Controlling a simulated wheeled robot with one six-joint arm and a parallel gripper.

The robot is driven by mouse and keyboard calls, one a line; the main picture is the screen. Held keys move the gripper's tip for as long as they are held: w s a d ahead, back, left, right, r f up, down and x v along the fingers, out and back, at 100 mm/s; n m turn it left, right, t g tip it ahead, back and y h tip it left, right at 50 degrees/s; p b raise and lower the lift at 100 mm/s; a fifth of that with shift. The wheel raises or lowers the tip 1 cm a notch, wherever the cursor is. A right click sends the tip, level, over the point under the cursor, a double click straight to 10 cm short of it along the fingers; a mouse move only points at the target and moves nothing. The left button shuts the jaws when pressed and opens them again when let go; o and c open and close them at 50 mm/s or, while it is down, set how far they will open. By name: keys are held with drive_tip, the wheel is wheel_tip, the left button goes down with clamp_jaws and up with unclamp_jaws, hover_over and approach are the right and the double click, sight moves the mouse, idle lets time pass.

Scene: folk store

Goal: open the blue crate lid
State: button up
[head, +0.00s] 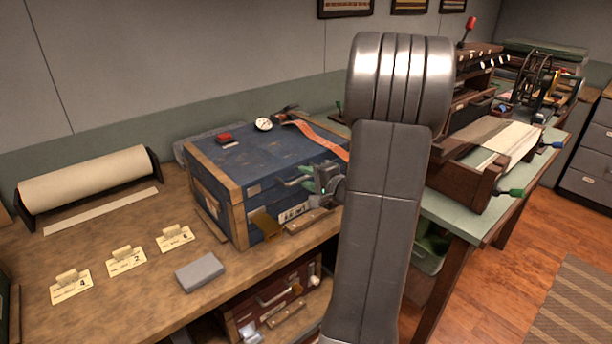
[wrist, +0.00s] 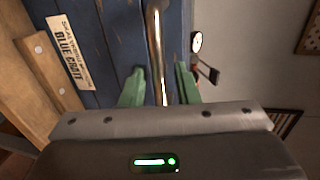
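The blue crate (head: 262,178) stands on the wooden bench, with tan wooden edging and its lid (head: 255,146) down. A metal bar handle (head: 296,182) is on its front face. My gripper (head: 324,183) is at the right part of that front face, partly hidden by my arm. In the wrist view, the green fingers of my gripper (wrist: 160,78) are apart, one on each side of the metal handle (wrist: 155,35), with gaps showing between bar and fingers. A label reading "BLUE CRATE" (wrist: 68,52) is at the left.
On the lid lie a red object (head: 225,138), a round dial (head: 264,124) and an orange strap (head: 322,137). A grey block (head: 200,272) and numbered cards (head: 126,261) are on the bench in front and left. A dark red crate (head: 272,304) sits below.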

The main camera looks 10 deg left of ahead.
drive_tip(key=shift+w+a+f, duration=0.1)
drive_tip(key=shift+w+a, duration=0.15)
drive_tip(key=shift+a, duration=0.1)
drive_tip(key=shift+c, duration=0.5)
clamp_jaws()
